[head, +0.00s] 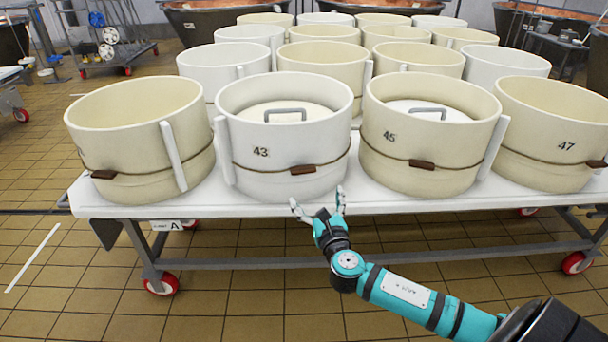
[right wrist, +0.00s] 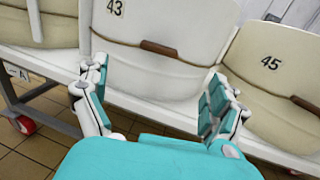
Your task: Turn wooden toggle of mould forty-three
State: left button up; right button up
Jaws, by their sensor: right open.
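The white mould marked 43 (head: 248,133) stands in the front row on the white table, with a grey-handled lid inside it. A cord runs around it and carries a brown wooden toggle (head: 303,169) at its front. The toggle (right wrist: 159,48) also shows in the right wrist view, lying roughly level across the mould's wall. My right gripper (head: 318,205) is open and empty, just in front of the table edge and below the toggle, apart from it. In the right wrist view its two fingers (right wrist: 160,98) stand wide, with the mould's lower wall beyond them. My left gripper is out of view.
Mould 45 (head: 435,150) stands to the right with its own toggle (head: 422,164). A cream mould (head: 135,130) stands to the left. The white table's front edge (head: 400,204) lies close to my right gripper. The tiled floor in front is clear.

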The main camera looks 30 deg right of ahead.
aim_at(304, 172)
jog(key=b+x, duration=0.1)
jog(key=x, duration=0.7)
jog(key=shift+f, duration=0.1)
jog(key=b+x, duration=0.1)
jog(key=x, duration=0.3)
jog(key=shift+f, duration=0.1)
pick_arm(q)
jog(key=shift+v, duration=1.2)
pick_arm(e)
jog(key=shift+w+d, duration=0.15)
jog(key=shift+w, duration=0.4)
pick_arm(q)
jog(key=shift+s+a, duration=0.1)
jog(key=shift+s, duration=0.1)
pick_arm(e)
jog(key=c, duration=1.2)
jog(key=shift+o, duration=0.2)
